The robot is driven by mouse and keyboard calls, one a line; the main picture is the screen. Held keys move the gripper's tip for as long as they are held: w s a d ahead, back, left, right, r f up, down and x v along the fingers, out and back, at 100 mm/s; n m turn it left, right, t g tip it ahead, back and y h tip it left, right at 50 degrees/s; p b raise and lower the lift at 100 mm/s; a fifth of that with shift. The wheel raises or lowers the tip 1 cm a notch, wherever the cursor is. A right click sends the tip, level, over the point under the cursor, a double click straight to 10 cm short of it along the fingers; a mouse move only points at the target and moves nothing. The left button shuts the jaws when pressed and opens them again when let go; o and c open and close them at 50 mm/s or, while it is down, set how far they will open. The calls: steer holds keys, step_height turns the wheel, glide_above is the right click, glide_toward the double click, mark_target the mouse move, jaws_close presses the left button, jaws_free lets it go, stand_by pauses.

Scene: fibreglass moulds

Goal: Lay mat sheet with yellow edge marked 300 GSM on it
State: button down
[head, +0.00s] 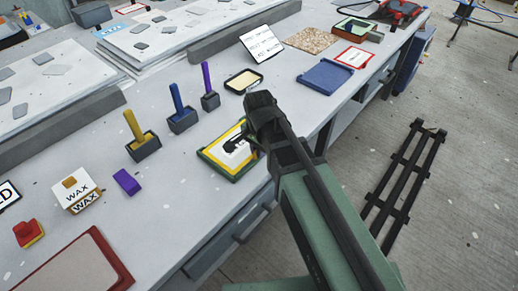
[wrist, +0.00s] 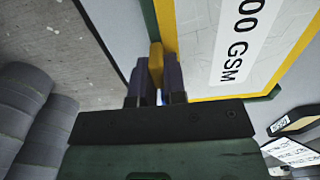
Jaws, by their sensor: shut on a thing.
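The mat sheet with the yellow edge (head: 217,153) lies flat, or nearly so, over a green-edged tray or mould (head: 233,176) at the front of the bench. In the wrist view the sheet (wrist: 205,85) shows a white label ending in "00 GSM"; the first digit is cut off. My gripper (head: 254,152) is at the sheet's right side in the head view and hides part of it. In the wrist view my gripper (wrist: 156,80) is shut on a yellow tab at the sheet's edge. I cannot tell whether the sheet fully touches the green piece.
Yellow (head: 134,126), blue (head: 177,101) and purple (head: 206,78) handled tools stand in dark holders behind the sheet. A blue tray (head: 328,77) and a red-edged sheet (head: 354,58) lie to the right. A WAX box (head: 78,192) and purple block (head: 127,182) are left.

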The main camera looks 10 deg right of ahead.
steer(key=c, duration=1.1)
jaws_free()
step_height(320, 180, up, 11)
steer(key=p, duration=1.1)
